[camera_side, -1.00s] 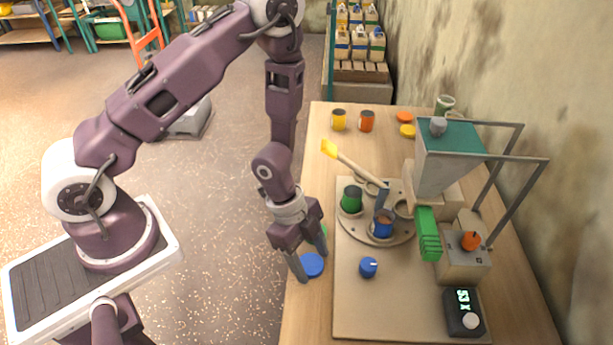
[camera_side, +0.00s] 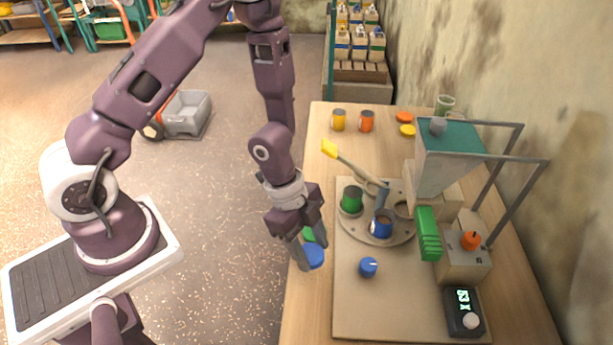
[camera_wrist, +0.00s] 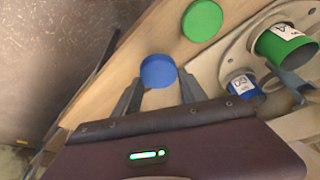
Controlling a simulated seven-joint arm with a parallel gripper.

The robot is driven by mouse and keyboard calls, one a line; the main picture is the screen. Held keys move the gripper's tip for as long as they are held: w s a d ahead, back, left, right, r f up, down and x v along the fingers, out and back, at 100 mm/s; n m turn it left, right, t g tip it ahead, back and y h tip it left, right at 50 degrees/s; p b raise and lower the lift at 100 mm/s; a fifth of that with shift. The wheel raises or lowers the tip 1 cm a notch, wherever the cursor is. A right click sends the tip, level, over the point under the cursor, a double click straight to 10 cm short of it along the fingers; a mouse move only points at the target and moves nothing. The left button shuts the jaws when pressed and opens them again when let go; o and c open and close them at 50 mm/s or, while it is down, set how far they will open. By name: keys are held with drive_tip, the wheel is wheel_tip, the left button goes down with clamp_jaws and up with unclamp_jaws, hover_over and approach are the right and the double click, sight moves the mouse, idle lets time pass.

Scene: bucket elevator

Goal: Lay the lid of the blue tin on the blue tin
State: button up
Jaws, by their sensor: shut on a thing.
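The blue lid (camera_side: 314,256) is a flat blue disc, held between the fingers of my gripper (camera_side: 313,258) near the table's left edge. It also shows between the fingertips in the wrist view (camera_wrist: 158,70). The lid appears slightly above the table. The blue tin (camera_side: 381,229) stands upright on the round beige plate (camera_side: 350,226), to the right of my gripper. It shows in the wrist view (camera_wrist: 243,86) with a white label. The lid and the tin are apart.
A green lid (camera_wrist: 202,20) lies on the table close to my gripper. A green tin (camera_side: 351,200) stands beside the blue tin. A yellow-tipped lever (camera_side: 350,162), a blue knob (camera_side: 368,267) and a hopper (camera_side: 447,150) are nearby. Yellow and orange tins stand at the back.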

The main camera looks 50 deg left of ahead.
sight(312, 253)
drive_tip(key=shift+r, duration=0.5)
wheel_tip(312, 253, up, 13)
drive_tip(key=w+d+n+t+y, duration=0.1)
drive_tip(key=w+d+n, duration=0.1)
drive_tip(key=w+n, duration=0.5)
drive_tip(key=w+d+n+t+y, duration=0.1)
drive_tip(key=w+d+n+t, duration=0.15)
drive_tip(key=w, duration=0.75)
drive_tip(key=shift+m+g, duration=0.25)
drive_tip(key=shift+g, duration=0.2)
drive_tip(key=shift+f, duration=4.75)
drive_tip(key=shift+f, duration=0.6)
